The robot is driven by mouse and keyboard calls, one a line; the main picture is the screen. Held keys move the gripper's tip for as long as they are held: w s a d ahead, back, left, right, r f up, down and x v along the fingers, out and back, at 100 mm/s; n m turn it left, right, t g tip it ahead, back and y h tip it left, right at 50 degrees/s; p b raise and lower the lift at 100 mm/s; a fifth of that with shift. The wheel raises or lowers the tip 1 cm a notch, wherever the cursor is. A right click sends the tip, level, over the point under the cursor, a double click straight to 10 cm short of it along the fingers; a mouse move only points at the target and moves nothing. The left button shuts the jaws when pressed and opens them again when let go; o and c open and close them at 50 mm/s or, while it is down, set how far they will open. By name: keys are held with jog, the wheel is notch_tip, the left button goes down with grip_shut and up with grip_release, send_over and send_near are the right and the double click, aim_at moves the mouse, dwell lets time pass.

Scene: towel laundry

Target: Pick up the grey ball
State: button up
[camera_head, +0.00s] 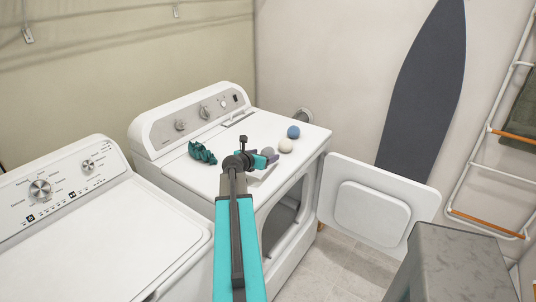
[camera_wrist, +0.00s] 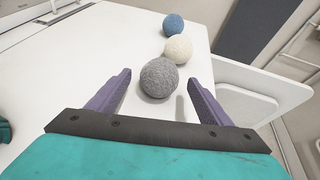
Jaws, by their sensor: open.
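The grey ball (camera_wrist: 158,78) sits on the white top of the dryer (camera_head: 172,172). In the wrist view it lies between and just beyond the two purple fingers of my gripper (camera_wrist: 160,88), apart from both. In the head view the grey ball (camera_head: 267,151) shows just past my gripper (camera_head: 268,160), partly hidden by it. My gripper is open and empty, low over the dryer top.
A cream ball (camera_head: 285,146) and a blue ball (camera_head: 293,132) lie in a row behind the grey one. A crumpled teal cloth (camera_head: 202,152) lies to the left. The dryer door (camera_head: 378,205) hangs open on the right. A washer (camera_head: 110,245) stands at left.

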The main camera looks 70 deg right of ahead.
jog(key=shift+x, duration=1)
jog(key=c, duration=1.1)
jog(key=shift+r, duration=0.15)
